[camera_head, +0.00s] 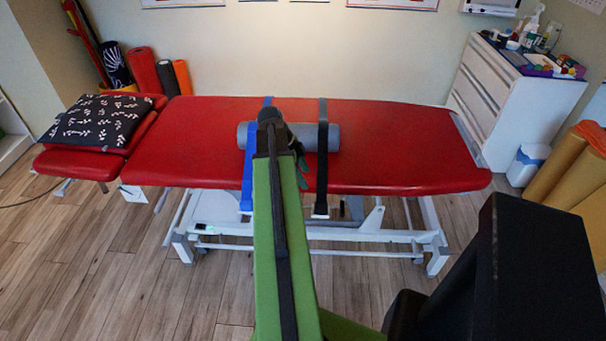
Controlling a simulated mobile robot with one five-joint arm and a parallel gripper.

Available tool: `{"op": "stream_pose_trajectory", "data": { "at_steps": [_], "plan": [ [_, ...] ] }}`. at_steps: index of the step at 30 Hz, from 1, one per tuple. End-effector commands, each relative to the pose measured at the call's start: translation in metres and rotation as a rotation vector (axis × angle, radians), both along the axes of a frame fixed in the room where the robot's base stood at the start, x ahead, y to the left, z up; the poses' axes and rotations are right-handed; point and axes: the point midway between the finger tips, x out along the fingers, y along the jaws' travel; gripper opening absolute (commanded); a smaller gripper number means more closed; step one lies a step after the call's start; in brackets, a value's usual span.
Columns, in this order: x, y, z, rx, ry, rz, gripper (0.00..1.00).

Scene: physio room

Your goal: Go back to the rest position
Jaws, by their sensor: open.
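My green arm (268,225) reaches up from the bottom of the picture toward the red treatment table (400,150). Its dark end joint (270,118) shows in front of the grey roll on the table. I see nothing held.
A patterned cushion (95,120) lies at the left end. A white cabinet (515,100) and a bin (527,165) stand at right.

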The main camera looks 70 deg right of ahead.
Motion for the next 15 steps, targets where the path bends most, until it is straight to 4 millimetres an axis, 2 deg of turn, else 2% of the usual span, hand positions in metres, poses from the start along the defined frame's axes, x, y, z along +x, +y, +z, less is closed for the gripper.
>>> {"op": "stream_pose_trajectory", "data": {
  "at_steps": [11, 14, 15],
  "plan": [
    [0.005, 0.002, 0.001, 0.000, 0.000, 0.009, 0.61],
    [0.036, 0.016, 0.006, 0.000, -0.001, 0.066, 0.61],
    [0.058, 0.028, 0.009, 0.000, 0.000, 0.108, 0.61]
  ]
}}
